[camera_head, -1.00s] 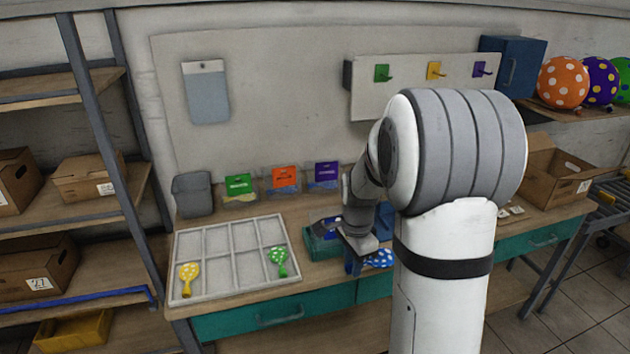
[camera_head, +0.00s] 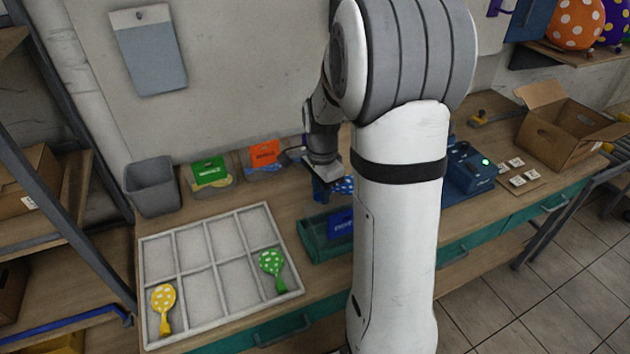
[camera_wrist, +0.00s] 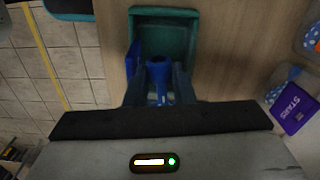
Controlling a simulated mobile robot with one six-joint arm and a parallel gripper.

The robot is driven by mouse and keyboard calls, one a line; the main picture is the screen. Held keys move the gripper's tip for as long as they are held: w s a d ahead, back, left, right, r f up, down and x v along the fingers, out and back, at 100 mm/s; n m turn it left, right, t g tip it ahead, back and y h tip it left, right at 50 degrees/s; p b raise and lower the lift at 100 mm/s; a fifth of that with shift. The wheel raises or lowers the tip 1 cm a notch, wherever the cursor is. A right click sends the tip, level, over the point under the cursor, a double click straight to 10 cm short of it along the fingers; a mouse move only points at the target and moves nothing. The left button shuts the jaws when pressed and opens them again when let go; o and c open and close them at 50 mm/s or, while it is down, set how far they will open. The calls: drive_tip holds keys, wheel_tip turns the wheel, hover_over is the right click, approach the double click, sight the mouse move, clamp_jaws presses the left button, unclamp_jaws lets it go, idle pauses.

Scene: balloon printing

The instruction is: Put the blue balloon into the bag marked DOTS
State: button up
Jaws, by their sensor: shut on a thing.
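My gripper (camera_head: 326,188) is shut on the blue balloon (camera_head: 344,185), which has white dots and is partly hidden by my arm. It holds the balloon above the back of the bench, behind the teal tray (camera_head: 312,250). In the wrist view my gripper (camera_wrist: 158,98) is closed around a blue neck (camera_wrist: 158,70), with the tray (camera_wrist: 163,15) just beyond.
A green bag (camera_head: 210,172) and an orange bag (camera_head: 264,155) stand at the back; a purple STARS bag (camera_wrist: 292,108) shows in the wrist view. A sectioned white tray (camera_head: 222,238) holds a yellow balloon (camera_head: 163,306) and a green balloon (camera_head: 273,268). A blue device (camera_head: 468,170) sits right.

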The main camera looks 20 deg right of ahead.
sight(321, 222)
drive_tip(key=shift+s+f+b, duration=0.1)
drive_tip(key=shift+f+b, duration=3.7)
drive_tip(key=shift+f, duration=1.6)
drive_tip(key=o, duration=0.8)
drive_tip(key=shift+o, duration=0.2)
drive_tip(key=shift+r+p, duration=4.4)
drive_tip(key=shift+r, duration=2.15)
